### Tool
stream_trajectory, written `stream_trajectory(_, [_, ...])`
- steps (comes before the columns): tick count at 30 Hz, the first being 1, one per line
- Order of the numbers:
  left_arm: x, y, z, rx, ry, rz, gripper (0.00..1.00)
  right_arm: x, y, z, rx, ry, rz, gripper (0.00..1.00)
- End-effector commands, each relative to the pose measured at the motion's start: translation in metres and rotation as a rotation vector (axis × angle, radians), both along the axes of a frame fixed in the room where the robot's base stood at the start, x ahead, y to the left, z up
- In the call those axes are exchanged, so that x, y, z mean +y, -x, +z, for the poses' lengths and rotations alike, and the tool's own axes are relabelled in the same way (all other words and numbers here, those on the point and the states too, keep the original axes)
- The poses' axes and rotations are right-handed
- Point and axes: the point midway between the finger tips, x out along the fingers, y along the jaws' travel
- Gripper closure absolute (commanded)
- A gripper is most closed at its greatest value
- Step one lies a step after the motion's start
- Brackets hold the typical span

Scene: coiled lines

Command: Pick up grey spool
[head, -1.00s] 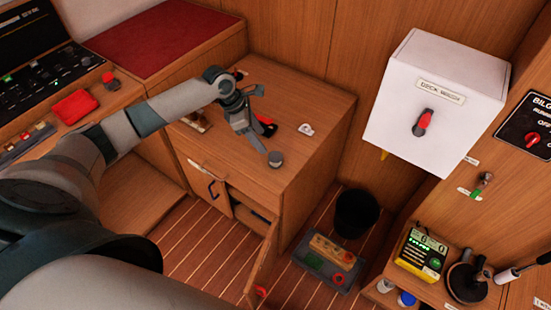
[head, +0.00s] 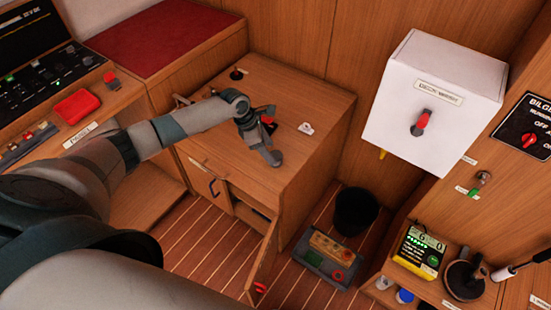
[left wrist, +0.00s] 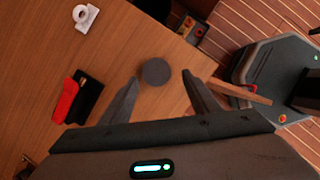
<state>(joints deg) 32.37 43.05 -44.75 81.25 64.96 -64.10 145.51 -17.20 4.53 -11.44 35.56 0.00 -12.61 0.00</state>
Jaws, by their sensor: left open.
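The grey spool (left wrist: 156,72) is a small round dark-grey piece on the wooden cabinet top, near its front edge. In the left wrist view it lies between and just beyond the fingertips of my left gripper (left wrist: 163,76), which is open and empty. In the head view the left gripper (head: 270,153) hangs over the cabinet's front edge, and its fingers overlap the grey spool (head: 277,158). I cannot tell from the pictures whether they touch it. My right gripper is not in view.
A white fitting (left wrist: 85,17) and a red and black item (left wrist: 74,98) lie on the cabinet top (head: 262,88). The cabinet door (head: 263,262) stands open below. A black bin (head: 355,211) and a grey tray (head: 325,268) are on the floor. A white box (head: 436,101) hangs at right.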

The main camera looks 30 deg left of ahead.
Motion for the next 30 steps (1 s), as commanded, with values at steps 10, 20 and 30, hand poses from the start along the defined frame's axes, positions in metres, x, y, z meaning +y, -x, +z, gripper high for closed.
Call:
stream_trajectory(10, [-0.005,-0.011,-0.03,0.003,0.001,0.001,0.44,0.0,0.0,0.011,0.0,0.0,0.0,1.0])
stream_trajectory(20, [-0.01,-0.015,-0.046,0.0,0.0,0.0,0.44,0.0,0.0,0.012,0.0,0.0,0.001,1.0])
stream_trajectory(30, [-0.01,-0.015,-0.046,0.0,0.0,0.001,0.44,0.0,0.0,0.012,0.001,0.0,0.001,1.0])
